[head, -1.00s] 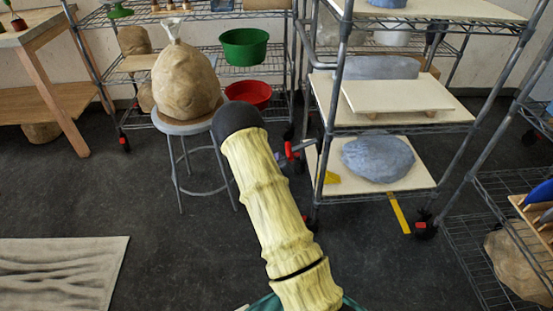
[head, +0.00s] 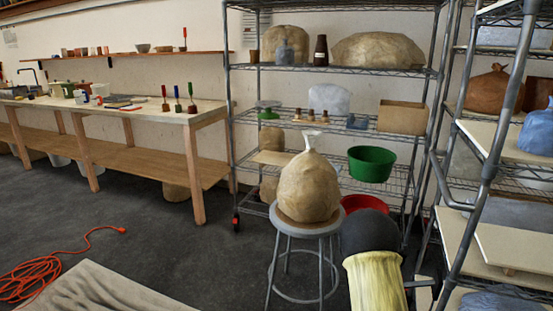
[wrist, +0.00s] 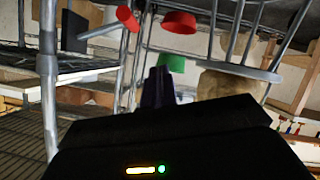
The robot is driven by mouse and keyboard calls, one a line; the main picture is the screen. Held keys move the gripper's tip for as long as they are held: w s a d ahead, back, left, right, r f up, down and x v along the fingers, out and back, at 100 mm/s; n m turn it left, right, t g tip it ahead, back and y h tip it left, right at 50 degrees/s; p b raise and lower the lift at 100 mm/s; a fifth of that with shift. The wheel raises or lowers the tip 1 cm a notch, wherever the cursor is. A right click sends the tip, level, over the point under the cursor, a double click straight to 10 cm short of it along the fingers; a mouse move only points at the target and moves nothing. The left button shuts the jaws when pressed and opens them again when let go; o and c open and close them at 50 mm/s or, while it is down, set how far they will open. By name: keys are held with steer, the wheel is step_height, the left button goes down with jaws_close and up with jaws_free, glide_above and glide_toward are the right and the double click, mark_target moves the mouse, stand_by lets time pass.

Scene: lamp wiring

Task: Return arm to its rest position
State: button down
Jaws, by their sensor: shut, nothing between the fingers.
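My gripper (wrist: 158,88) shows in the wrist view as two dark fingers close together, shut with nothing held between them. In the head view my arm (head: 376,282), pale yellow with a dark rounded joint, rises from the bottom edge right of centre. It overlaps the view of the floor beside the stool. My gripper cannot be made out clearly there. The wrist view is strongly tilted, with shelf and stool legs around the fingers.
A stool (head: 308,228) carries a tied tan bag (head: 308,188). Behind it, a wire shelf holds a green bowl (head: 371,163) and a red bowl (head: 366,203). Another rack (head: 490,150) stands close at right. An orange cord (head: 38,278) lies on the floor at left, with open floor nearby.

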steer(key=s+a+r+g+y, duration=0.2)
steer(key=s+a+r+g, duration=0.15)
steer(key=s+a, duration=0.35)
steer(key=s+a+r+g+y, duration=0.2)
steer(key=s+a+r+g, duration=0.15)
steer(key=s, duration=0.65)
steer(key=s+a+r+g+y, duration=0.2)
steer(key=s+a+r, duration=0.35)
steer(key=s, duration=0.25)
steer(key=w+p+v, duration=0.3)
steer(key=p+v, duration=1.1)
steer(key=p, duration=0.1)
steer(key=w+d+r+p+v, duration=0.1)
steer(key=w+p+v, duration=0.2)
steer(key=p+v, duration=1.1)
steer(key=shift+a+r+n+p, duration=0.3)
steer(key=shift+r+p, duration=0.15)
steer(key=shift+p, duration=0.25)
steer(key=shift+w, duration=0.15)
steer(key=shift+d, duration=0.1)
